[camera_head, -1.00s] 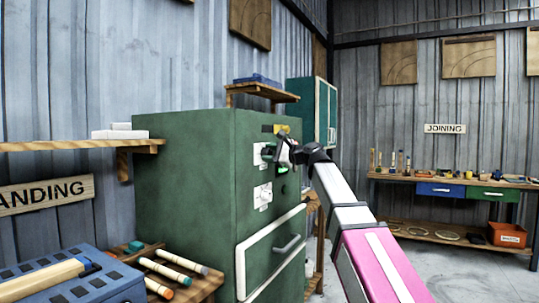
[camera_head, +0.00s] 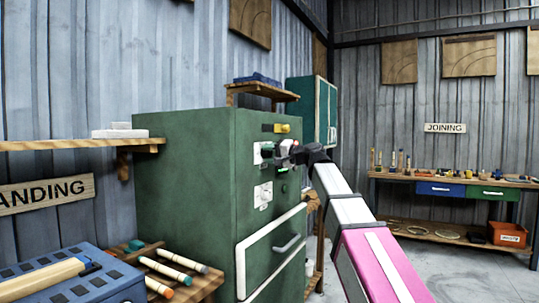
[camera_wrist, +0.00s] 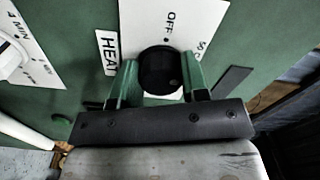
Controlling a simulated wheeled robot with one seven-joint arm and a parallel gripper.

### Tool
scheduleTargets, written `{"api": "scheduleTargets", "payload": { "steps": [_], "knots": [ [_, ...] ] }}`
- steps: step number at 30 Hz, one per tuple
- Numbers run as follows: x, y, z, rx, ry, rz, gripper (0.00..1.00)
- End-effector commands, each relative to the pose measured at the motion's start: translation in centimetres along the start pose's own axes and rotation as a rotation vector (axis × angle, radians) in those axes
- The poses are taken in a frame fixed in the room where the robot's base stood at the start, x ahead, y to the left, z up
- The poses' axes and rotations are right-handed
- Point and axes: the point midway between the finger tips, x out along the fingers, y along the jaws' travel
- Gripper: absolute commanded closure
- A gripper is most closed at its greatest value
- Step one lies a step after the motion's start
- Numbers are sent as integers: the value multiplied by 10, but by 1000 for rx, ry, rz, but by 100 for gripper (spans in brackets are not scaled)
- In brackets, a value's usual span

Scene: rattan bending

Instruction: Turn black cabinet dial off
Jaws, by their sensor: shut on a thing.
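The black dial (camera_wrist: 160,70) sits on a white plate on the green cabinet (camera_head: 185,170). In the wrist view my gripper (camera_wrist: 160,80) is shut on the dial, one green finger on each side. The word OFF (camera_wrist: 171,23) is printed above the dial, with a small dot under it. A HEAT label (camera_wrist: 106,52) is at its left and a partly hidden "50" marking at its right. A faint small mark shows at the dial's lower right. In the head view my gripper (camera_head: 273,152) covers most of the dial.
A yellow part (camera_head: 282,128) is above my gripper. A blue box (camera_head: 75,280) and several sticks lie at the lower left. A teal cabinet (camera_head: 318,110) hangs behind.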

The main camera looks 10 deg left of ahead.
Motion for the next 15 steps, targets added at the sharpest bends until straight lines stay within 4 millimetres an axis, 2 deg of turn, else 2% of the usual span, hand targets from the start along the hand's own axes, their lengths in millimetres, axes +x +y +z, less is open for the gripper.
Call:
{"api": "scheduleTargets", "payload": {
  "steps": [15],
  "knots": [
    [-1,3,0,-491,-1,2,83]
  ]
}}
